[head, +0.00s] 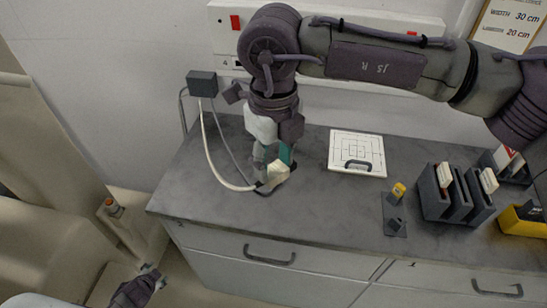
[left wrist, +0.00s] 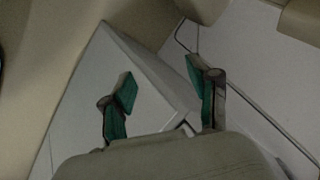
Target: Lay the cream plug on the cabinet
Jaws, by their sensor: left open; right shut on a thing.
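The cream plug (head: 277,173) is between the fingers of my right gripper (head: 280,163), just over the front half of the cabinet's dark grey top (head: 220,165). I cannot tell whether it touches the top. A cream cable (head: 213,158) runs from the plug up to a dark box (head: 201,84) on the wall. My right gripper is shut on the plug and points down. My left gripper (left wrist: 163,97) is open and empty in the left wrist view. In the head view part of my left arm shows low at the left, off the cabinet.
A white board with a handle (head: 357,153) lies behind and right of the plug. A small yellow-topped item (head: 398,191) on a dark plate, dark holders (head: 442,192) and a yellow bin (head: 523,222) stand at the right. The cabinet top left and in front of the plug is mostly bare.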

